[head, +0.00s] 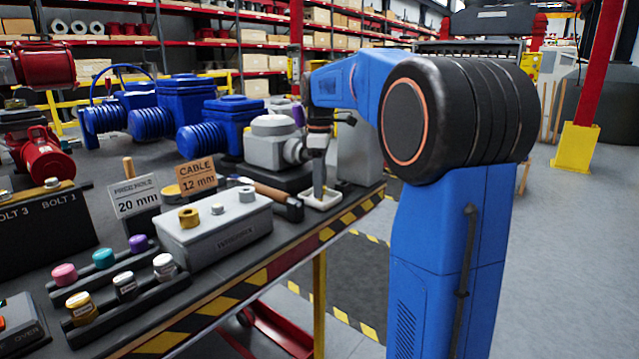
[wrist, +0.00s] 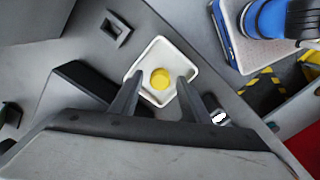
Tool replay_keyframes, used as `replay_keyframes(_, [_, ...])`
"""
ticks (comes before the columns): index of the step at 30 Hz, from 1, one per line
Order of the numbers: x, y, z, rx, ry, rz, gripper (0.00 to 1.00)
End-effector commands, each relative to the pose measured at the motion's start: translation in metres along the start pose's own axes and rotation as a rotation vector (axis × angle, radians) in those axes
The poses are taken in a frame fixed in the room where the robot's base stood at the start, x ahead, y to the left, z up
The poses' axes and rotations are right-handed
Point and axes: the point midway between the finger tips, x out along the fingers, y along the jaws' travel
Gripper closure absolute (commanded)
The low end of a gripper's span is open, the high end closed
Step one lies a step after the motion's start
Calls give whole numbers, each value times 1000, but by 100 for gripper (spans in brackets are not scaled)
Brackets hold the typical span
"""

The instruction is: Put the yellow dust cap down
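The yellow dust cap (wrist: 160,78) lies in a small white tray (wrist: 152,46), seen in the wrist view. My gripper (wrist: 160,80) is open, with one finger on each side of the cap and a gap between each finger and the cap. In the head view my gripper (head: 319,190) points down at the white tray (head: 334,202) near the bench's striped edge. The cap cannot be made out there.
A grey actuator (head: 270,148) stands behind. Coloured caps (head: 103,258) sit in racks at the front left. The floor right of the bench is clear.

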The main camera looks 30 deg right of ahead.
Motion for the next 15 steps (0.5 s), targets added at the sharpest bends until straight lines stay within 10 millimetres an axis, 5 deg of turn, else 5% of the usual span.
replay_keyframes(8, [-3, 0, 0, 0, 0, 1, 57])
replay_keyframes(15, [-35, 1, 0, 0, 1, 3, 57])
